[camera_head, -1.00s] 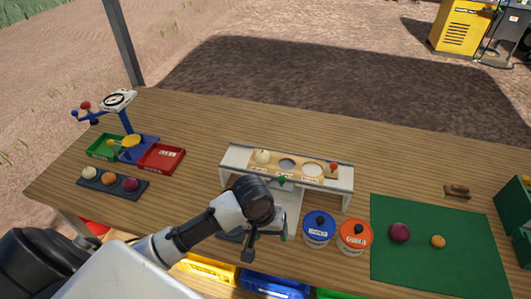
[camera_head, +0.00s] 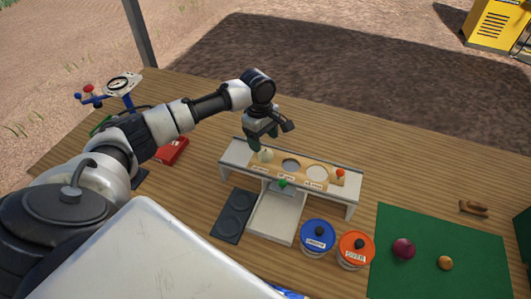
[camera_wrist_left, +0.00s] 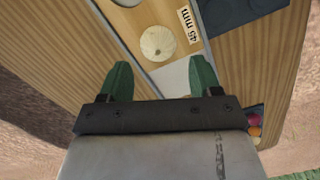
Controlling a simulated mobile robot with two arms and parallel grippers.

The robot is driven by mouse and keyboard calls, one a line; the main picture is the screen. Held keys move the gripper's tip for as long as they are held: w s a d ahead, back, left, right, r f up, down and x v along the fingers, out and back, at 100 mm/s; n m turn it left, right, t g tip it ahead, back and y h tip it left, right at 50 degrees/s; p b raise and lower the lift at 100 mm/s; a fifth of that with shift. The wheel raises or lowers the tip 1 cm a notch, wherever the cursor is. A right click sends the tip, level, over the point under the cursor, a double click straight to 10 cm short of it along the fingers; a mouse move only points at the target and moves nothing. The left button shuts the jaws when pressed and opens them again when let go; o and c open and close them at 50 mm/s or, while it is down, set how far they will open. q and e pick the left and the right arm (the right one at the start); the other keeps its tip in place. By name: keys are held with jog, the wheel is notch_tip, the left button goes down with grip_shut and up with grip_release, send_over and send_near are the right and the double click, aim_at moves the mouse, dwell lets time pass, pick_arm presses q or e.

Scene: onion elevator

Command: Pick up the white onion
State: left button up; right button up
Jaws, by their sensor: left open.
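The white onion (camera_head: 266,156) sits at the left end of the raised board with round holes (camera_head: 303,172). In the left wrist view the white onion (camera_wrist_left: 158,43) lies ahead of the fingertips, beside a "45 mm" label. My left gripper (camera_head: 268,143) is just above and behind the onion in the head view. Its two green fingers (camera_wrist_left: 160,78) are spread with nothing between them, and the onion is apart from them. My right gripper is not in view.
A white stand (camera_head: 347,190) carries the board, with a dark tray (camera_head: 233,216) at its front left. A blue-lidded tub (camera_head: 318,236) and an orange-lidded tub (camera_head: 356,249) stand to the right. A green mat (camera_head: 420,280) holds a red onion (camera_head: 403,248) and a yellow onion (camera_head: 445,263).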

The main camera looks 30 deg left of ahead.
aim_at(265, 149)
pick_arm(q)
jog(key=shift+w+f, duration=0.1)
jog(key=shift+f, duration=0.7)
notch_tip(265, 149, down, 4)
jog(key=shift+d+r+p, duration=0.15)
jog(key=shift+p, duration=0.55)
jog(key=shift+f, duration=0.4)
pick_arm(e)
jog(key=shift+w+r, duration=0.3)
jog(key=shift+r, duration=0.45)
pick_arm(q)
jog(key=shift+c, duration=0.2)
jog(key=c, duration=0.7)
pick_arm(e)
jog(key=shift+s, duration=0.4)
pick_arm(q)
jog(key=shift+r, duration=0.1)
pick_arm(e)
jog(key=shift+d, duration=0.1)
